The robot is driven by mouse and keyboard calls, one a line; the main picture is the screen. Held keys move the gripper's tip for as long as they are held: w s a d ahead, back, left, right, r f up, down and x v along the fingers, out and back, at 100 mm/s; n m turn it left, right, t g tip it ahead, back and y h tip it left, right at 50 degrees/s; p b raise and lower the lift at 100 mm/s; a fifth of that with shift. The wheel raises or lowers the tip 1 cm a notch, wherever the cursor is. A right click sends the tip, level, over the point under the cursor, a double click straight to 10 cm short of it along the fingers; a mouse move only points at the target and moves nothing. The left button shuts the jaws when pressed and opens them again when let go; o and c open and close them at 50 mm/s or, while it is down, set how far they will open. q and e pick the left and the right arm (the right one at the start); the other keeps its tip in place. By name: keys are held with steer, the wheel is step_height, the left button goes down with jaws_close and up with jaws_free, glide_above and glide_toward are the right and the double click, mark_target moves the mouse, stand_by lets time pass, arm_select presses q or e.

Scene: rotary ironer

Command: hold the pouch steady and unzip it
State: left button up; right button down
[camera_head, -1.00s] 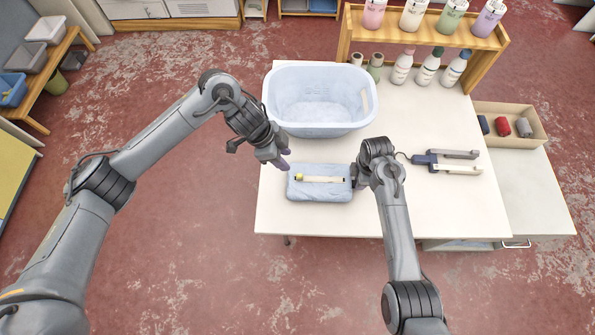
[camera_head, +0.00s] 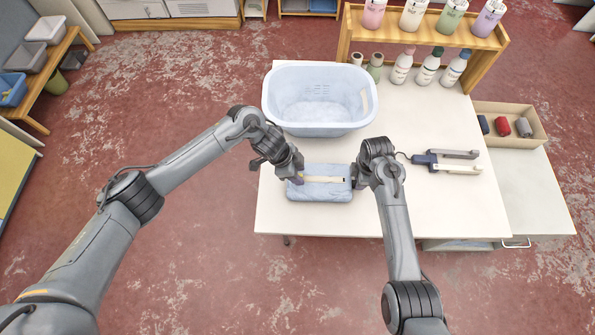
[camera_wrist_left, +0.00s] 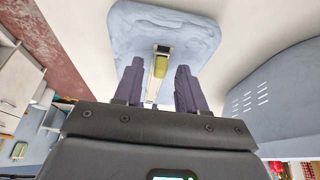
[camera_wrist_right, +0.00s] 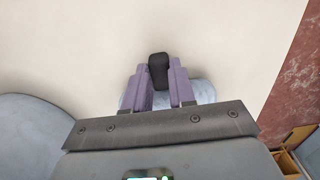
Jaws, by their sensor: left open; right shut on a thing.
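The pouch (camera_head: 325,194) is light blue and lies flat on the white table, with a cream zipper strip (camera_head: 326,180) along its top. My left gripper (camera_head: 298,180) is at the pouch's left end and hides the yellow zipper pull in the head view. In the left wrist view the pull (camera_wrist_left: 160,66) shows between the open purple fingers (camera_wrist_left: 158,88), which are not closed on it. My right gripper (camera_wrist_right: 160,88) is shut on a black tab (camera_wrist_right: 158,72) at the pouch's right end. Part of the pouch (camera_wrist_right: 205,92) shows behind those fingers.
A blue basket (camera_head: 318,128) stands just behind the pouch, close to my left gripper. A device with two pale prongs (camera_head: 455,166) lies right of my right arm. A bottle rack (camera_head: 425,40) and a wooden tray (camera_head: 530,136) stand further off. The table front (camera_head: 320,220) is clear.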

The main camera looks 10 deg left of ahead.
arm_select(q)
jaws_close()
steer(key=w+d, duration=0.1)
steer(key=d, duration=0.3)
steer(key=w+d, duration=0.1)
steer(key=d, duration=0.8)
steer(key=shift+w, duration=0.4)
jaws_free()
steer(key=shift+r, duration=0.1)
